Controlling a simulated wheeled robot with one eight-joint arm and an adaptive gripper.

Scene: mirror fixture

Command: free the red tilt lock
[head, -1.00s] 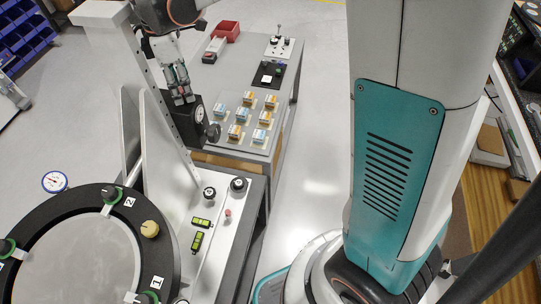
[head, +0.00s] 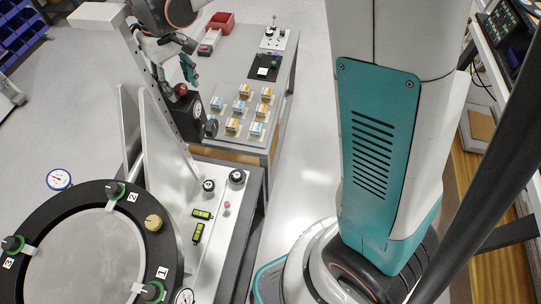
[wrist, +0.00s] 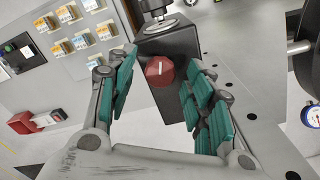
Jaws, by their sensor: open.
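The red tilt lock is a red knob (head: 181,89) on the dark block (head: 196,112) fixed to the upright column of the mirror fixture. In the wrist view the red knob (wrist: 158,71) has a white mark on its face and shows between the two teal fingers. My gripper (wrist: 160,78) is open, with one finger on each side of the knob in the picture. I cannot tell how far the fingertips are from it. In the head view my gripper (head: 189,68) is just above the knob, partly hidden by my arm.
The round mirror (head: 88,262) with green-knobbed clamps is at lower left. Black knobs (head: 237,177) and green levels (head: 197,233) sit on the fixture's base plate.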

